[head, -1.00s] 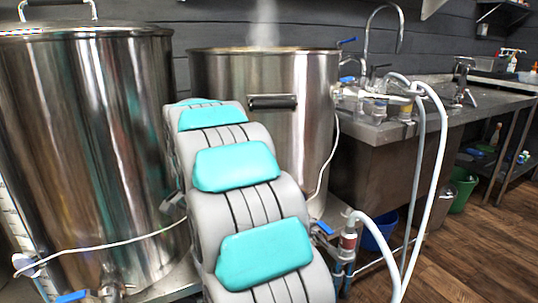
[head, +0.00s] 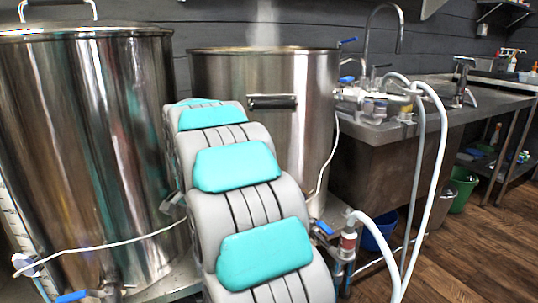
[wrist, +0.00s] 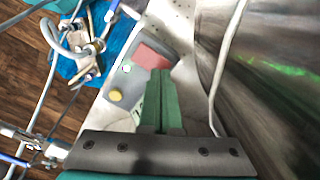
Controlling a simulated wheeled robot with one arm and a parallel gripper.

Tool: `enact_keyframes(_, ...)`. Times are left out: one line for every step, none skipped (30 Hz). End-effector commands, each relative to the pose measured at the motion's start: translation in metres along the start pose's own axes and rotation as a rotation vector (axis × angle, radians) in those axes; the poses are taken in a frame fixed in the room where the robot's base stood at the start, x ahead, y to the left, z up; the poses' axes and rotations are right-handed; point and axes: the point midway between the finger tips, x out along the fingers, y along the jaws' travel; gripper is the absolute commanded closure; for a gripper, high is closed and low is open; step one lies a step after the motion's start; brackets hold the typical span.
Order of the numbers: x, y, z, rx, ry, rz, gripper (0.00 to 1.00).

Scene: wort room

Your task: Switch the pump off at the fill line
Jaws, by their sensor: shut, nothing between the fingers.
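A grey box with a red patch (wrist: 153,56) and a yellow round knob (wrist: 116,95) shows in the wrist view; I take it for the pump's control box (wrist: 127,75). My gripper (wrist: 160,72) has its green fingers shut and empty. Its fingertips overlap the box at the lower edge of the red patch; I cannot tell whether they touch it. In the head view my arm hides the box and my gripper. A steaming open kettle (head: 225,75) stands behind my arm. A scale with marks (head: 18,225) runs beside the lidded kettle (head: 95,150) at left.
White hoses (head: 437,150) loop from the sink bench (head: 400,128) down to a fitting (head: 348,240) right of my arm. A blue bucket (head: 378,235) stands below the bench. In the wrist view a kettle wall (wrist: 265,80) and white cable (wrist: 222,60) lie close right of the fingers.

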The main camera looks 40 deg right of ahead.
Motion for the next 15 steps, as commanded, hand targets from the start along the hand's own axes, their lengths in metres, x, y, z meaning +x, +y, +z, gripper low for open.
enact_keyframes(0.0,0.0,0.0,0.0,0.0,0.0,1.0)
enact_keyframes(0.0,0.0,0.0,0.0,0.0,0.0,1.0)
enact_keyframes(0.001,0.0,0.0,0.0,0.0,0.0,1.0)
enact_keyframes(0.001,0.0,0.0,0.0,0.0,0.0,1.0)
enact_keyframes(0.001,0.0,0.0,0.0,0.0,0.0,1.0)
enact_keyframes(0.002,0.0,0.0,0.0,0.0,0.001,1.0)
enact_keyframes(0.003,0.0,0.0,0.0,0.0,0.0,1.0)
enact_keyframes(0.004,0.0,0.0,0.0,0.0,0.001,1.0)
enact_keyframes(0.005,0.0,0.0,0.0,0.0,0.001,1.0)
enact_keyframes(0.006,0.0,0.0,0.0,-0.001,0.001,1.0)
enact_keyframes(0.007,0.0,0.0,0.0,-0.001,0.001,1.0)
enact_keyframes(0.008,0.0,0.0,0.0,-0.001,0.001,1.0)
enact_keyframes(0.009,0.0,0.0,0.0,-0.001,0.002,1.0)
enact_keyframes(0.009,0.0,0.0,0.0,-0.001,0.002,1.0)
enact_keyframes(0.011,0.0,0.0,0.0,-0.001,0.002,1.0)
